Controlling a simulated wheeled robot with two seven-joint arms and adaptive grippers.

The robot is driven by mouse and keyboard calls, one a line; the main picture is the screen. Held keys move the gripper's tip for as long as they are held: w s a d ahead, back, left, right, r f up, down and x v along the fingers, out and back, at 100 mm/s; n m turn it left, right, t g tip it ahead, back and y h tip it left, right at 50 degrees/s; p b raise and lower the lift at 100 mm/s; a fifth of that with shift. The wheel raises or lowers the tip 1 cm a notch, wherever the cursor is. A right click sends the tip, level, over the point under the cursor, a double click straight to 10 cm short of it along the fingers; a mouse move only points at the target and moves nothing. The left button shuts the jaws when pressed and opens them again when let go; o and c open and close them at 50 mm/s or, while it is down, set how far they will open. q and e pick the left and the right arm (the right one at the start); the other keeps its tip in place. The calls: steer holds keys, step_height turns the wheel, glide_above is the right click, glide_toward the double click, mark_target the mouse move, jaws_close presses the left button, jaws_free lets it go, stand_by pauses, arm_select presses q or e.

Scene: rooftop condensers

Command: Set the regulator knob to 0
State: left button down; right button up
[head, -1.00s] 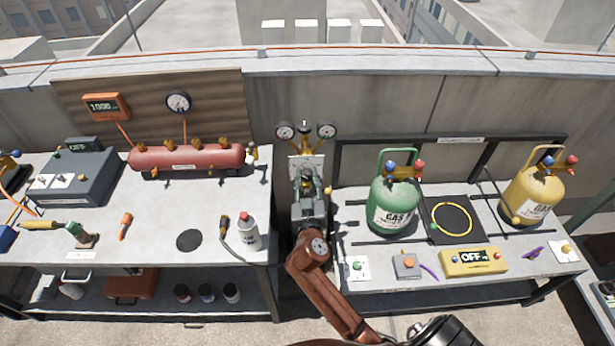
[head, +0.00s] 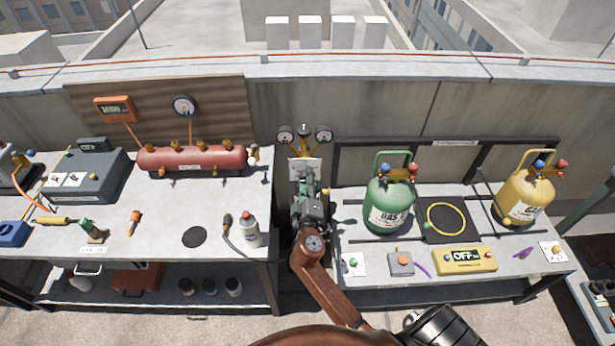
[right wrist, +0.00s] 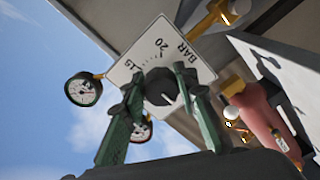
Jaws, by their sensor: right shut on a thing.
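The regulator is a white panel (head: 305,166) with a dial scale and two round gauges, between the two benches. In the right wrist view its panel (right wrist: 145,58) reads 15, 20 and BAR. The dark round regulator knob (right wrist: 161,86) has a small light mark toward the lower right in that picture. My right gripper (right wrist: 162,92) has its two green fingers on either side of the knob, shut on it. In the head view my right gripper (head: 312,190) covers the knob. My left gripper is not in view.
The right bench (head: 520,272) carries a green gas cylinder (head: 388,195), a yellow one (head: 524,202) and a yellow OFF box (head: 464,260). A concrete wall (head: 400,105) stands behind.

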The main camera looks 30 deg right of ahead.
steer(key=n+p, duration=0.1)
steer(key=n, duration=0.1)
steer(key=n+p, duration=0.1)
steer(key=n, duration=0.1)
steer(key=n+p, duration=0.1)
steer(key=n, duration=0.1)
steer(key=shift+r, duration=0.25)
steer(key=shift+f+n+p, duration=0.1)
steer(key=shift+n+p, duration=0.8)
steer(key=shift+n, duration=0.5)
steer(key=o, duration=1.2)
steer(key=shift+c, duration=0.2)
steer(key=v, duration=1.2)
